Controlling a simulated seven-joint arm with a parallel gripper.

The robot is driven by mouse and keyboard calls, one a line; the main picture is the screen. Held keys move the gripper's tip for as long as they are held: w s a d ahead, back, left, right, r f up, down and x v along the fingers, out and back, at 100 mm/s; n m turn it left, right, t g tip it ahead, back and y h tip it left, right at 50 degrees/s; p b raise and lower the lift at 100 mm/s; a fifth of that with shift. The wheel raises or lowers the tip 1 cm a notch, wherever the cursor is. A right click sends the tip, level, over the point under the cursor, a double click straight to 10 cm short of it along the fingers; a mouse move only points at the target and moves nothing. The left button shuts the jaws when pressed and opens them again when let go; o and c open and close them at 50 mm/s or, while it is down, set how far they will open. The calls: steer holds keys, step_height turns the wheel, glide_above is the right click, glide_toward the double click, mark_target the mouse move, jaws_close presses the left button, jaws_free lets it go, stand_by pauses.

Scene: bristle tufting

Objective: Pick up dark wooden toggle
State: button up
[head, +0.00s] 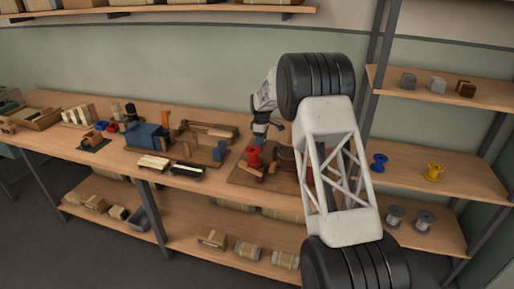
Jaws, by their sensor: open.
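My gripper (261,132) hangs over the right part of the long wooden workbench (75,152), open, with its fingers small and dark in the head view. It is above and just behind a red spool (254,155) on a brown board (238,178). I cannot make out the dark wooden toggle for certain. Small dark brown pieces lie on the board to the right of the spool, too small to identify, and my arm hides part of that area.
A blue clamp-like fixture (147,136) and two brush-like blocks (153,162) stand left of the gripper. Right shelves hold a blue spool (379,162), a yellow spool (434,170), grey spools and small cubes (408,81). Wrapped bundles (247,251) lie on the lower shelf.

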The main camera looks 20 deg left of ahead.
steer(key=shift+f, duration=1.65)
jaws_close()
